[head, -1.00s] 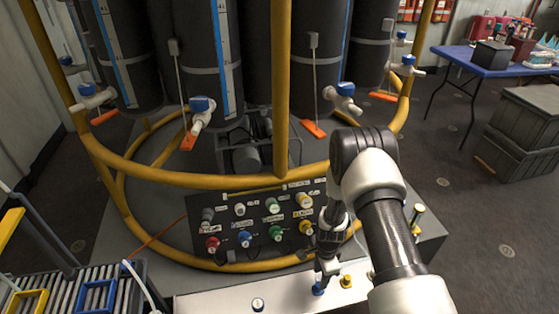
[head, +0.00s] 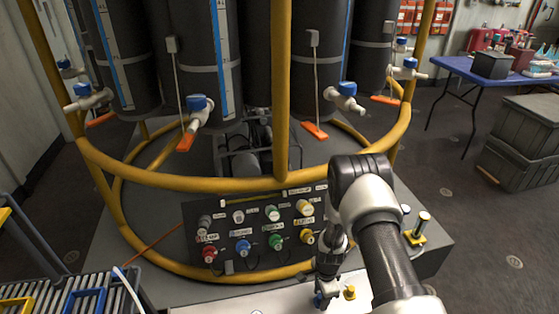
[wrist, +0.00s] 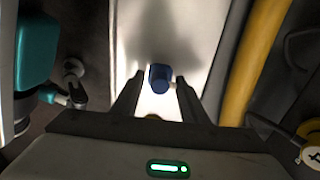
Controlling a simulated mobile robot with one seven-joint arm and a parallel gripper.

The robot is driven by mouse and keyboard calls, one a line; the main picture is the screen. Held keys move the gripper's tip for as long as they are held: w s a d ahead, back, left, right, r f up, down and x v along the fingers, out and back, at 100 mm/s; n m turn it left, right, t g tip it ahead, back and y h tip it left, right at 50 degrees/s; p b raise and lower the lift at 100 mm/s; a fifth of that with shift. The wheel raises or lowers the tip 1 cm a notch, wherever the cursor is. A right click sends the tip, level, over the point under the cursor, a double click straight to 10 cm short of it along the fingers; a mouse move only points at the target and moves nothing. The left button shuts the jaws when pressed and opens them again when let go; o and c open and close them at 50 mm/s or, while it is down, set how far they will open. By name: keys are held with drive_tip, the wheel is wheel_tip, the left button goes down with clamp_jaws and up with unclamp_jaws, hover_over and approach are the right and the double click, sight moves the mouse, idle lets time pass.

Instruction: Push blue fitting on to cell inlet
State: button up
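The blue fitting (head: 319,300) stands on the white bench top (head: 283,302) at the lower middle of the head view. In the wrist view the blue fitting (wrist: 160,77) lies between my fingertips, with a gap visible on both sides. My gripper (head: 326,286) points down over it and is open. A panel (head: 225,213) behind carries several coloured connectors with small labels. A blue connector (head: 243,246) is in its lower row. The labels are too small to read, so I cannot tell which is the cell inlet.
A yellow fitting (head: 350,293) stands just right of the blue one. Yellow frame rails (head: 215,184) curve above the panel, below dark cylinders with blue-handled valves. A roller rack with a blue tray (head: 82,302) is at lower left. A blue table (head: 480,72) stands far right.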

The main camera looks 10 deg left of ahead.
idle(0.7)
clamp_jaws()
drive_tip(key=shift+r, duration=0.15)
drive_tip(key=shift+r+p, duration=1.95)
drive_tip(key=shift+r, duration=0.9)
